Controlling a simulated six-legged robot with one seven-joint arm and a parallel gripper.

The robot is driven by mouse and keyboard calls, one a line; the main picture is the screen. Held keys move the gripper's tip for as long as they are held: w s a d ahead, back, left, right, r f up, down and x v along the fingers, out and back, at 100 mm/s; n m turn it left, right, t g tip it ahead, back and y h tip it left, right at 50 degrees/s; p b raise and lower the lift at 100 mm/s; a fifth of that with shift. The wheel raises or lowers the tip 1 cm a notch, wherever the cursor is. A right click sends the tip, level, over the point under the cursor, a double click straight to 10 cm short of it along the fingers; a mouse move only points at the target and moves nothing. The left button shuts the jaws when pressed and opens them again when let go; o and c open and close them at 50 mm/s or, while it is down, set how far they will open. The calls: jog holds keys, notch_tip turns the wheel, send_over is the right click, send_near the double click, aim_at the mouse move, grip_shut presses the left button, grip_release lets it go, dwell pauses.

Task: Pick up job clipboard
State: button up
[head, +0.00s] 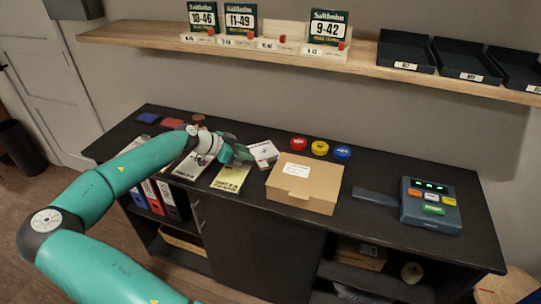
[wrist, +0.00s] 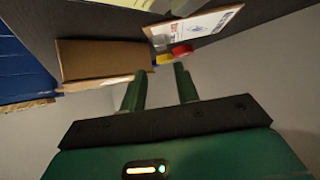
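A flat board with a white sheet (head: 187,167), which looks like the job clipboard, lies on the dark cabinet top, partly hidden by my arm's end. I cannot be sure that it is the clipboard. My gripper (head: 242,154) is above the cabinet, to the right of that board and close to a white printed packet (head: 264,151). In the wrist view my gripper (wrist: 159,69) has its two green fingers apart, with nothing held between them. The white packet also shows there (wrist: 205,24), beyond the fingers.
A yellowish printed pad (head: 231,177) lies below my gripper. A cardboard box (head: 304,184) stands to its right, with red (head: 299,143), yellow (head: 320,148) and blue (head: 342,152) round tins behind. A button console (head: 430,205) is at the right. A wooden shelf (head: 300,62) runs above.

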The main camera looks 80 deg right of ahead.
aim_at(271, 159)
jog(key=x, duration=0.5)
jog(key=shift+s+f, duration=0.25)
jog(key=x, duration=0.5)
jog(key=shift+d, duration=0.3)
grip_shut()
